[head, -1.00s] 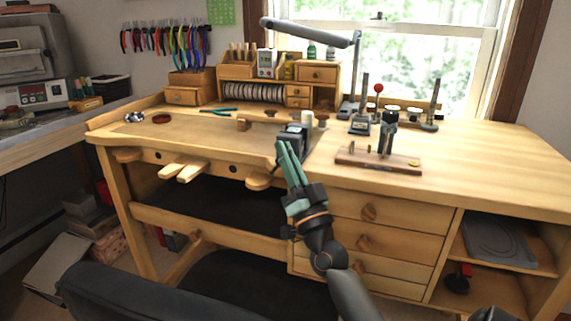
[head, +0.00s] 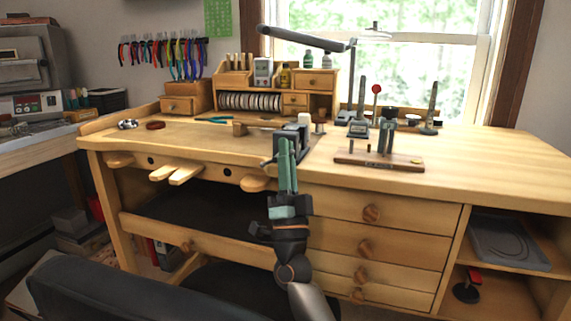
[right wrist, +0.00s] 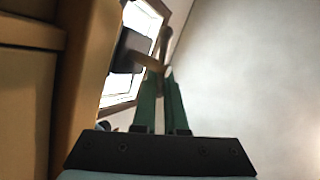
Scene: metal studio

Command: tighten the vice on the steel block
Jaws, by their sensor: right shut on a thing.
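The vice (head: 305,141) is a small dark grey device at the front edge of the wooden bench, in the middle of the head view. My right gripper (head: 287,143) reaches up to its front, with long green fingers close together. In the right wrist view the fingertips (right wrist: 164,72) close on the vice handle (right wrist: 149,62), a thin bar; the dark vice body (right wrist: 127,51) shows beside it. The steel block cannot be made out; the fingers and vice body cover much of the jaw area. My left gripper is not in view.
A wooden stand with tools (head: 378,161) is right of the vice on the bench (head: 480,165). A desk lamp (head: 305,39) arches behind. Drawers (head: 385,210) lie below the bench top, and a dark chair back (head: 120,292) is in front. The bench's right side is clear.

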